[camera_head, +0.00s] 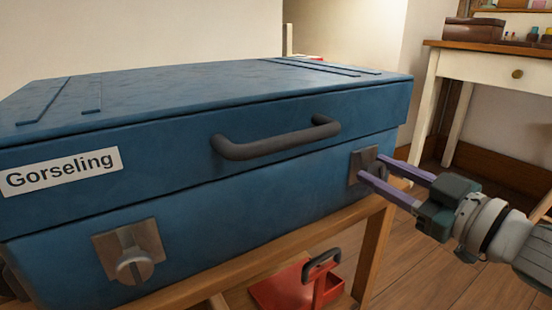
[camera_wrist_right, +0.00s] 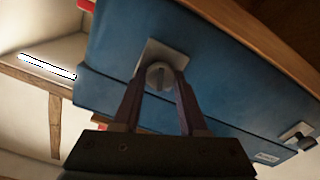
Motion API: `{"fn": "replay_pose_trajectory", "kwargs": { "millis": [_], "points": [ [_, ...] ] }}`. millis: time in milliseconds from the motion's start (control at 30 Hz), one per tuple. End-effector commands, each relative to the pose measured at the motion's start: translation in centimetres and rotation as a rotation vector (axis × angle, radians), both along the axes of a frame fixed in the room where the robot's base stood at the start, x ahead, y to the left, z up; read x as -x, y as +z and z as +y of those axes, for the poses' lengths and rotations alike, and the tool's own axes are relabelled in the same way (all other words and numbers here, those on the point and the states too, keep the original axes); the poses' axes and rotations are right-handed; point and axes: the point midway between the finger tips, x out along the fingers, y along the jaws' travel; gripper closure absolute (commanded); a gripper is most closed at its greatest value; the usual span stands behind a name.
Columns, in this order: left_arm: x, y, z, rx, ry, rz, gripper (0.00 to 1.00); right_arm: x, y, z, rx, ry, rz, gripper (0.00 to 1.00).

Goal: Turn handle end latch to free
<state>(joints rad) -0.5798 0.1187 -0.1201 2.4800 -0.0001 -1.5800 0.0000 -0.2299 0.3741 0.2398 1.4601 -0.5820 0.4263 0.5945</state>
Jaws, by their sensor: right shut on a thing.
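A blue case (camera_head: 200,195) with a dark carry handle (camera_head: 280,140) fills the head view. The right-hand latch (camera_head: 357,167) is a metal plate with a turn knob on the case front. My right gripper (camera_head: 374,169) has its two purple fingers on either side of that knob, shut on it. The fingers hide much of the knob in the head view. In the right wrist view the round knob (camera_wrist_right: 159,74) sits between the fingertips, on its plate. A second latch (camera_head: 131,258) with an upright knob is at the lower left. My left gripper is not in view.
The case stands on a wooden stand (camera_head: 375,235). A red object (camera_head: 285,290) with a dark handle is below it. A white table (camera_head: 480,70) with small items is at the back right. Bare floor (camera_head: 430,270) lies between.

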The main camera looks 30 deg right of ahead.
Motion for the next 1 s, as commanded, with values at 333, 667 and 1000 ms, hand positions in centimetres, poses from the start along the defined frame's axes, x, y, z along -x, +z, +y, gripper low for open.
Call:
{"fn": "replay_pose_trajectory", "kwargs": {
  "millis": [333, 667, 1000],
  "points": [
    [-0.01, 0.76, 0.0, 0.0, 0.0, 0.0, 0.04, -0.02, 0.02, 0.09, 0.326, -0.001, -0.028, 1.0],
    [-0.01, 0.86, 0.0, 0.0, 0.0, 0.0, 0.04, -0.01, -0.13, 0.18, 0.64, -0.001, -0.055, 1.0],
    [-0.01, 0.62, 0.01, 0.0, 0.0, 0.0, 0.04, 0.01, -0.28, 0.2, 0.942, -0.001, -0.082, 1.0]
  ]
}}
